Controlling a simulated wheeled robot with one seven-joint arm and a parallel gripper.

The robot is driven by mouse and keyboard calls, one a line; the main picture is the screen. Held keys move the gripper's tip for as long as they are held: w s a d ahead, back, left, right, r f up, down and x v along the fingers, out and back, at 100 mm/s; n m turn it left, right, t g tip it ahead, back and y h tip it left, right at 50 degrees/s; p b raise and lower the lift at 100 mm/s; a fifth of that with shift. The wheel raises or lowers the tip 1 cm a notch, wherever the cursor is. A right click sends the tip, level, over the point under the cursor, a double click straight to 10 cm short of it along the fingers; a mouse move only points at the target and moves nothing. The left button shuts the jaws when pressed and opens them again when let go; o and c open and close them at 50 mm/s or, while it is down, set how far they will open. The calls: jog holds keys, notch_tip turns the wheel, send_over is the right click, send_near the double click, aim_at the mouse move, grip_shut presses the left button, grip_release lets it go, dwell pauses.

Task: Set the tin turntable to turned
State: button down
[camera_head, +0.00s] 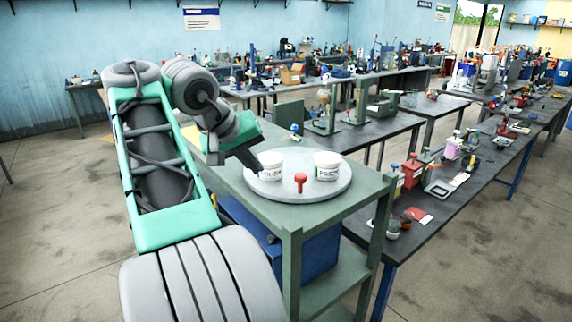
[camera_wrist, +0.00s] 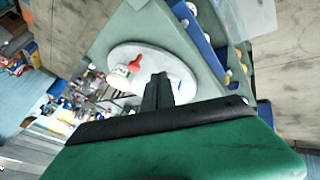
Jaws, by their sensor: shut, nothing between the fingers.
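The tin turntable (camera_head: 297,193) is a round light-grey disc on top of a green metal stand; it also shows in the wrist view (camera_wrist: 180,73). Two white tins with dark lettering stand on it, the left tin (camera_head: 270,169) and the right tin (camera_head: 327,169). A red upright handle (camera_head: 300,181) is at its near edge, between the tins; the wrist view shows it too (camera_wrist: 135,65). My gripper (camera_head: 256,167) is shut and empty at the left rim, close beside the left tin. I cannot tell whether it touches. The fingers (camera_wrist: 158,92) hide part of the disc in the wrist view.
The green stand (camera_head: 340,204) has a lower shelf and a blue bin (camera_head: 310,258) beneath. A dark workbench (camera_head: 450,185) with clamps and small items runs along the right. More benches stand behind. Open floor lies at front right.

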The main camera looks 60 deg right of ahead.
jog(key=b+x, duration=0.5)
jog(key=x, duration=0.4)
jog(key=shift+s+f, duration=0.2)
jog(key=s+d, duration=0.2)
jog(key=shift+s+d+f, duration=0.15)
jog(key=shift+s+d, duration=0.05)
jog(key=shift+d, duration=0.2)
jog(key=shift+s+d, duration=0.2)
jog(key=shift+d, duration=0.05)
jog(key=shift+b, duration=0.3)
